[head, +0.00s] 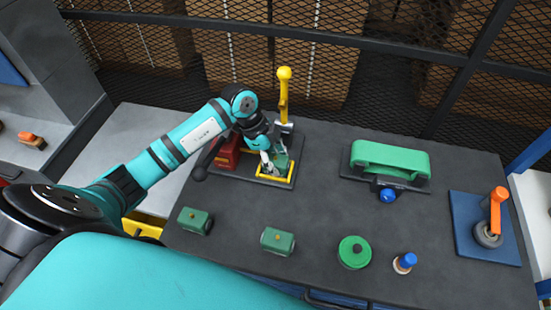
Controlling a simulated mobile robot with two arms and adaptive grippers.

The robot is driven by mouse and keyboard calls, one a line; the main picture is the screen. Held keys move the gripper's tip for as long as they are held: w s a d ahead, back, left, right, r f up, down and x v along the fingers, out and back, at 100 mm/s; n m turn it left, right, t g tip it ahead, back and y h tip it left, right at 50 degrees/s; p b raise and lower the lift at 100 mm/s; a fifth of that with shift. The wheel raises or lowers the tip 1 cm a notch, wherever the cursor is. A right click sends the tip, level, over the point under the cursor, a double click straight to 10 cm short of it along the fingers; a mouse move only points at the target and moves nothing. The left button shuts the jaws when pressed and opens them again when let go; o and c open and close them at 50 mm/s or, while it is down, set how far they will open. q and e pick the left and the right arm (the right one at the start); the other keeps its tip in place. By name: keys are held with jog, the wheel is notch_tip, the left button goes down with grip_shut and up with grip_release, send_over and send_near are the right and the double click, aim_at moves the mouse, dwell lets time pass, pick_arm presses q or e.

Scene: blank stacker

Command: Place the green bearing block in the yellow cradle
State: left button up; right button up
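A green bearing block (282,161) is at the yellow cradle (276,180), on a dark plate on the grey bench. My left gripper (268,166) points down right beside this block, with its fingertips inside or just above the cradle. The fingers partly hide the block, and I cannot tell whether they grip it or whether it is fully seated. Two more green blocks stand on the bench nearer to me, one at the left (195,220) and one in the middle (277,241). My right gripper is not in view.
A red block (228,152) and an upright yellow-handled lever (284,95) stand close around the cradle. To the right are a green-topped fixture (390,160), a green round part (354,252), a blue-topped knob (405,262) and an orange-handled tool (493,215). The bench middle is clear.

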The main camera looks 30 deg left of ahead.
pick_arm(q)
jog(key=o, duration=0.5)
jog(key=shift+c, duration=0.2)
jog(key=shift+a+r, duration=0.25)
jog(key=shift+r, duration=0.3)
jog(key=b+v, duration=0.2)
jog(key=v, duration=0.9)
jog(key=shift+r, duration=0.1)
